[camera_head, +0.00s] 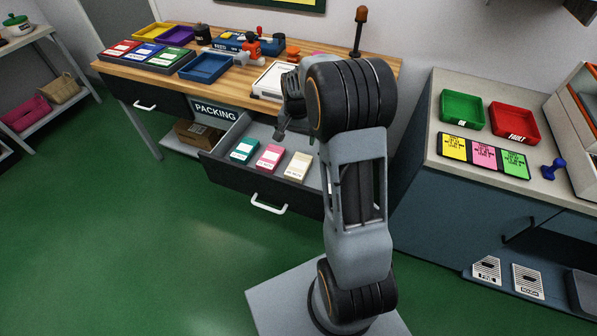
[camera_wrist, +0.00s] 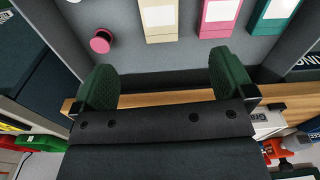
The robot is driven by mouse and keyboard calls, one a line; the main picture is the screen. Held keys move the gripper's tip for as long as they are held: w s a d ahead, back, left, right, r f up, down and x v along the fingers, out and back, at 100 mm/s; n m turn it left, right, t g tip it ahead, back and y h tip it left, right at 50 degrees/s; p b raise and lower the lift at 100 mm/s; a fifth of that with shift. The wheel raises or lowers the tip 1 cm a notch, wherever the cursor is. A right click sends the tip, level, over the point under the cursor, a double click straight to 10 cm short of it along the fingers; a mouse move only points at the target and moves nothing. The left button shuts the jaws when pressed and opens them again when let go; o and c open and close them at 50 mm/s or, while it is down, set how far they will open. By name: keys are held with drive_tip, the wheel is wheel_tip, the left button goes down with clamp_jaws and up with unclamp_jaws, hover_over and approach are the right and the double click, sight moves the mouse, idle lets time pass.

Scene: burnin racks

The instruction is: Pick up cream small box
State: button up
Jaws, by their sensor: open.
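The cream small box (camera_head: 299,166) lies in the open drawer (camera_head: 258,183) under the packing table, at the right end of a row of small boxes. In the wrist view the cream box (camera_wrist: 158,18) shows at the top, cut off by the frame edge. My gripper (camera_head: 283,130) is above the back part of the drawer, partly hidden by my arm. In the wrist view my gripper (camera_wrist: 163,82) is open, with its two green fingers apart and nothing between them. The cream box is beyond the fingertips, not touched.
A pink box (camera_head: 269,157) and a teal box (camera_head: 244,150) lie beside the cream one. A round pink knob-like thing (camera_wrist: 102,41) is also in the drawer. The wooden tabletop (camera_head: 225,82) overhangs its back. A side counter (camera_head: 437,165) stands right; green floor is clear at left.

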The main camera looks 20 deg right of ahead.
drive_tip(key=m, duration=0.1)
approach(299, 165)
drive_tip(key=f, duration=0.4)
drive_tip(key=shift+w+f+b, duration=0.15)
drive_tip(key=shift+w+b, duration=0.1)
drive_tip(key=shift+b, duration=0.15)
drive_tip(key=shift+f, duration=3.05)
drive_tip(key=c, duration=1)
drive_tip(key=shift+r, duration=0.1)
